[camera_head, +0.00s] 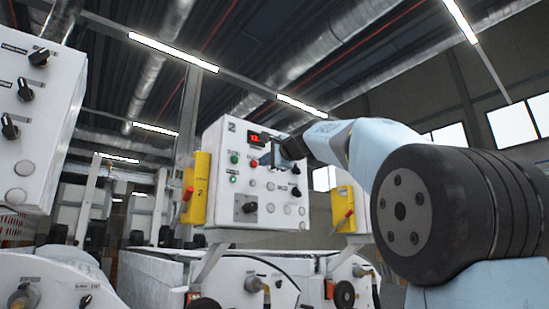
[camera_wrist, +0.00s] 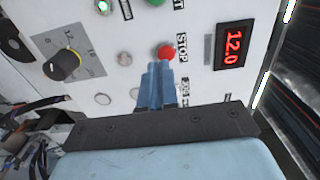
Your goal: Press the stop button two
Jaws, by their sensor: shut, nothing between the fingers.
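The stop button two is a red round button (camera_wrist: 167,52) beside a STOP label on the white control panel (camera_head: 221,199), which carries a "2" at its top left. In the head view the red button (camera_head: 253,163) sits right of a green one, just left of my gripper (camera_head: 266,159). In the wrist view my gripper (camera_wrist: 158,66) is shut and empty, its blue fingertips right at the red button's lower edge and overlapping it slightly. I cannot tell whether they touch it.
A red display (camera_wrist: 232,46) reads 12.0. A black knob (camera_wrist: 61,66) and a green button (camera_wrist: 155,2) are on the same panel. Yellow boxes (camera_head: 198,188) with red handles flank the panel. Another white panel (camera_head: 50,130) stands at the left.

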